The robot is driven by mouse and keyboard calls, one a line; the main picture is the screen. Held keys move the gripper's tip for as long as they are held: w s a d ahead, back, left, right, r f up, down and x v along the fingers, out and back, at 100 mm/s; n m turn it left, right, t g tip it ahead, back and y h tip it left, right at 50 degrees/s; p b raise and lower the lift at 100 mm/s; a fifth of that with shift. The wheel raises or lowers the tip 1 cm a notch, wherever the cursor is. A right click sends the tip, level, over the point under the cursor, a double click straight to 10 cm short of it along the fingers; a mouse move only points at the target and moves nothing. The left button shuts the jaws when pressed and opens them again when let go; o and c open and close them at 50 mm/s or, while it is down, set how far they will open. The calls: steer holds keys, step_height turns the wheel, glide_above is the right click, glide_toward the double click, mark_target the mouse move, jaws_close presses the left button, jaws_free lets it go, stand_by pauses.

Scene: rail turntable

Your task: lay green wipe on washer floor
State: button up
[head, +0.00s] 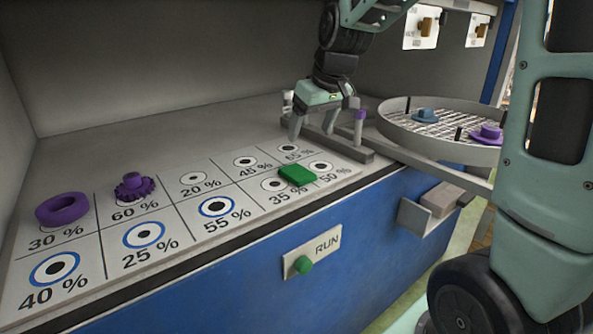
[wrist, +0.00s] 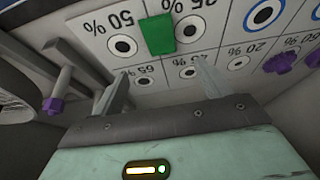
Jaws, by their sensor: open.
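The green wipe (head: 295,175) is a small flat rectangle on the white percentage-marked board (head: 100,235), between the 35 % and 50 % circles. It also shows in the wrist view (wrist: 159,33), ahead of the fingers. My gripper (head: 313,127) is open and empty, pointing down near the 65 % cell, behind the wipe and apart from it. In the wrist view its fingers (wrist: 165,78) are spread wide. The board lies on the grey floor (head: 125,140) of a blue-fronted cabinet, which looks like the washer.
A purple ring (head: 62,208) and purple gear (head: 134,187) sit on the board at left. A round mesh-floored tray (head: 393,130) at right holds a blue piece (head: 425,116) and a purple piece (head: 487,134). A purple-topped post (head: 359,125) stands beside my gripper. A green RUN button (head: 303,264) is on the front.

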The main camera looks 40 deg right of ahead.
steer(key=s+a+f+n+g+y, duration=0.1)
steer(key=s+a+f+n, duration=0.3)
steer(key=a, duration=0.6)
steer(key=s+a+f+g, duration=0.2)
steer(key=s+a, duration=0.4)
steer(key=a, duration=0.3)
steer(key=s+a+f+n, duration=0.1)
steer(key=s+a+f, duration=0.1)
steer(key=s, duration=0.6)
steer(key=s+a+f+n+g, duration=0.1)
steer(key=s+a+f+n, duration=0.1)
steer(key=s+a, duration=0.3)
steer(key=s+f, duration=0.1)
steer(key=s, duration=0.1)
steer(key=shift+s+g+h, duration=0.3)
steer(key=shift+s, duration=0.1)
steer(key=shift+f, duration=0.1)
